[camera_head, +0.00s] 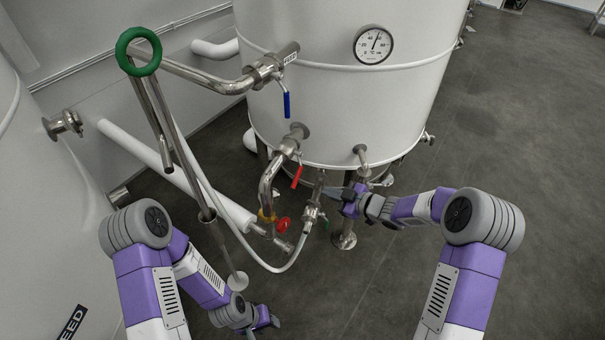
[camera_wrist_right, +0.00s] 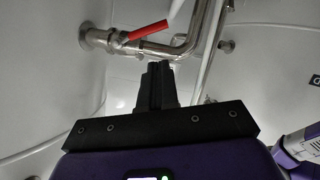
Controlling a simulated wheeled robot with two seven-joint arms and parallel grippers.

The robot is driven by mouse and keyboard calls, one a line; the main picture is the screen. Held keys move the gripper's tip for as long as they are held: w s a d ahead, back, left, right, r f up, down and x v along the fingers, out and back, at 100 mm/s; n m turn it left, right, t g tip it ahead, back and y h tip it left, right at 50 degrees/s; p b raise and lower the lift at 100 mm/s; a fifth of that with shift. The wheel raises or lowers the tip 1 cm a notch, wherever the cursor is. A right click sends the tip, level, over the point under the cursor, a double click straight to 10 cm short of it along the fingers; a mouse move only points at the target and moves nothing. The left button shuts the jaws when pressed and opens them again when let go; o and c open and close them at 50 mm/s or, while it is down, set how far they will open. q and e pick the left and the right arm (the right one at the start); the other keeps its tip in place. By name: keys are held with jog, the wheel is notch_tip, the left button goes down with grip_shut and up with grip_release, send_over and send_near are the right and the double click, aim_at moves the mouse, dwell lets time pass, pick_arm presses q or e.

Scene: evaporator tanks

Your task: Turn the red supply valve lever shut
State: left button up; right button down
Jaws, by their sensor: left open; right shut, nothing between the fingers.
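The red lever (camera_head: 297,177) hangs from a steel valve on the pipe leaving the lower front of the white tank. In the right wrist view the red lever (camera_wrist_right: 148,30) lies roughly along its pipe, beyond my fingertips. My right gripper (camera_head: 328,190) is shut and empty, just right of the lever in the head view. Its closed fingers (camera_wrist_right: 157,68) point toward the pipe, and a gap to the lever shows. My left gripper (camera_head: 272,320) is low at the bottom of the head view, away from the valve; its fingers are hard to make out.
A blue lever (camera_head: 287,105) hangs from the upper pipe. A red knob (camera_head: 283,224) and a pale hose (camera_head: 250,262) are below the red lever. A green handwheel (camera_head: 138,52) stands at upper left. A dial gauge (camera_head: 373,44) is on the tank (camera_head: 330,100). Floor at right is clear.

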aim_at(295, 180)
jog(key=w+a+f+n+b, duration=0.2)
jog(key=w+a+f+b, duration=0.1)
jog(key=w+a, duration=0.5)
jog(key=shift+w+a+f+g+y, duration=0.15)
jog(key=shift+w+f+g+y, duration=0.05)
jog(key=shift+f+g+y, duration=0.1)
jog(key=shift+f, duration=0.1)
dwell(0.4)
jog(key=shift+f+n+b, duration=0.3)
jog(key=shift+n+b, duration=0.1)
jog(key=shift+b, duration=0.2)
